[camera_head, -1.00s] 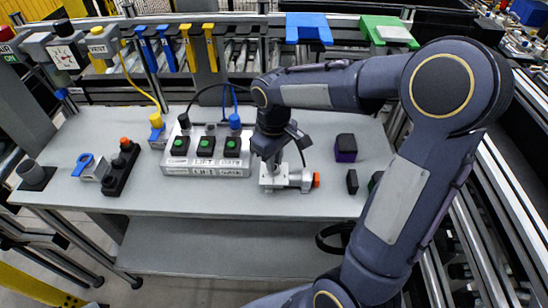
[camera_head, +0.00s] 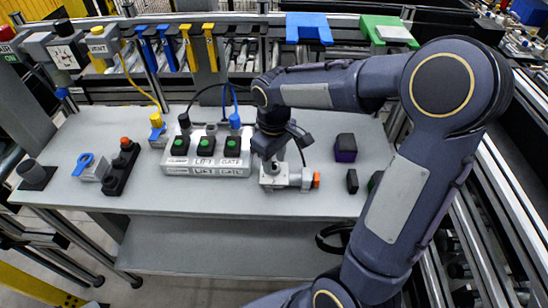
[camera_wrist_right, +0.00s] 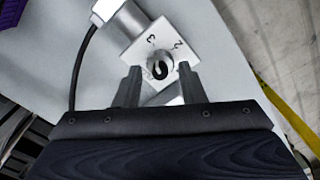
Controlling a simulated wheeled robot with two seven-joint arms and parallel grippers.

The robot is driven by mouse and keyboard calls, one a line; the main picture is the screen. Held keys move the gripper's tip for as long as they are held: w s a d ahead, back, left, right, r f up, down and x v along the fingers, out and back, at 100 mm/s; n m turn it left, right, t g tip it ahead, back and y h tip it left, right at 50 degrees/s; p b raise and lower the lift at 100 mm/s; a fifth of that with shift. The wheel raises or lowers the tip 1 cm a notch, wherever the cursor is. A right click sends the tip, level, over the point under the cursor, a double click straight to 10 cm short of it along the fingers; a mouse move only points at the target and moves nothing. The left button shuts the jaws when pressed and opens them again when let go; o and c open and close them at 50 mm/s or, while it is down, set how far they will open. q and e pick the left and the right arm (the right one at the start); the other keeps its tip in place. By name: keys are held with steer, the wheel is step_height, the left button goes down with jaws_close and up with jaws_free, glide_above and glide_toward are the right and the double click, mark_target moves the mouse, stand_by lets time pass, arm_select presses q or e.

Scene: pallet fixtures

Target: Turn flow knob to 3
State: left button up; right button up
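The flow knob (camera_wrist_right: 159,68) is a small round grey knob with a dark curved mark on its face. It sits on a pale square plate (camera_wrist_right: 137,50) marked 3 and 2; other marks are hidden by my fingers, and I cannot tell the knob's setting. My right gripper (camera_wrist_right: 159,77) is open, one finger on each side of the knob's near edge; contact is not clear. In the head view my right gripper (camera_head: 271,165) points down over the silver flow fixture (camera_head: 292,180) with an orange end and hides the knob. My left gripper is not in view.
A button box (camera_head: 207,164) with green buttons stands left of the fixture. A black and purple block (camera_head: 345,148) and a small black block (camera_head: 352,181) stand to its right. A black cable (camera_wrist_right: 80,62) runs beside the fixture. The table's front is clear.

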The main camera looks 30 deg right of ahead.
mark_target(274, 163)
step_height(274, 163, up, 7)
steer(key=shift+r, duration=0.45)
stand_by(0.5)
steer(key=shift+s, duration=0.2)
steer(key=s+a+f+m+t+y, duration=0.1)
steer(key=s+a+m+t+y, duration=0.1)
steer(key=s, duration=0.6)
steer(key=s+a+f+m+t+y, duration=0.1)
steer(key=s+a+m+t, duration=0.1)
steer(key=s, duration=0.7)
steer(key=shift+a+f+m+t+y, duration=0.25)
steer(key=shift+f+m+t+y, duration=0.15)
steer(key=shift+m+t, duration=0.5)
